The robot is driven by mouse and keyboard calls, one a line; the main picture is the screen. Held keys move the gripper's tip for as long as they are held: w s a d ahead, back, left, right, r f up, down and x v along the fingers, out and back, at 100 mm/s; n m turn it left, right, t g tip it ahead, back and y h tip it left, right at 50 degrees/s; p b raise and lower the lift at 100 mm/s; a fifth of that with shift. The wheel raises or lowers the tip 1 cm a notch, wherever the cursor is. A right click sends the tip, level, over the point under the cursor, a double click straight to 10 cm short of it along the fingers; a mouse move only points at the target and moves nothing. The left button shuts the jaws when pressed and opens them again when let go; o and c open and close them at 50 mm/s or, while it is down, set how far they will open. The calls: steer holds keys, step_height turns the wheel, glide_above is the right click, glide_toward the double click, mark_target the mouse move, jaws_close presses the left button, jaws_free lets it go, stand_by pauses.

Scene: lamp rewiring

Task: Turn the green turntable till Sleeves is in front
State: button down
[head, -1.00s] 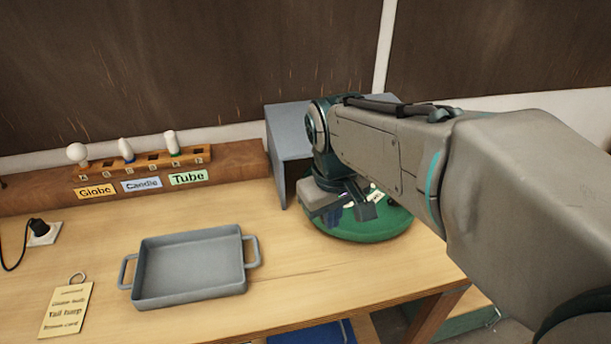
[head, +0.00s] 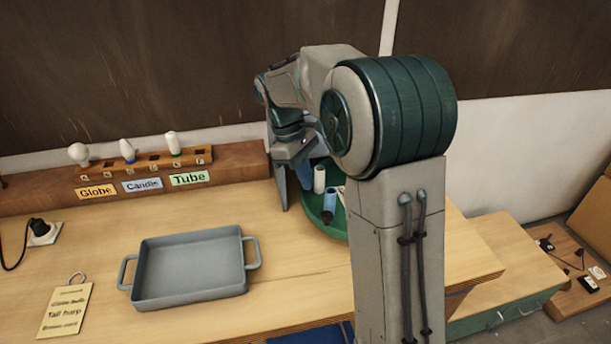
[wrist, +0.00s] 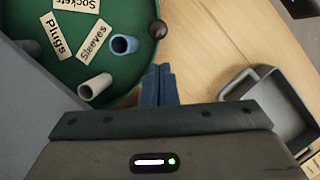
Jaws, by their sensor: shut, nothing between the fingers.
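The green turntable (head: 338,229) stands at the back right of the bench, partly hidden behind my arm. In the wrist view, the turntable (wrist: 72,65) carries cards reading Sockets (wrist: 78,4), Plugs (wrist: 54,34) and Sleeves (wrist: 94,42). A blue tube (wrist: 124,44) and a white tube (wrist: 95,87) stand beside the Sleeves card. A dark round knob (wrist: 158,29) sits at the rim. In the head view, the white tube (head: 319,180), blue tube (head: 330,199) and knob (head: 327,218) face the front left. My gripper (wrist: 160,72) is shut and empty, just outside the rim, apart from the knob.
A grey tray (head: 190,270) with two handles lies on the bench. A bulb rack (head: 145,162) with Globe, Candle and Tube labels is at the back left.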

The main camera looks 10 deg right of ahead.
steer(key=x, duration=0.7)
steer(key=shift+s, duration=0.15)
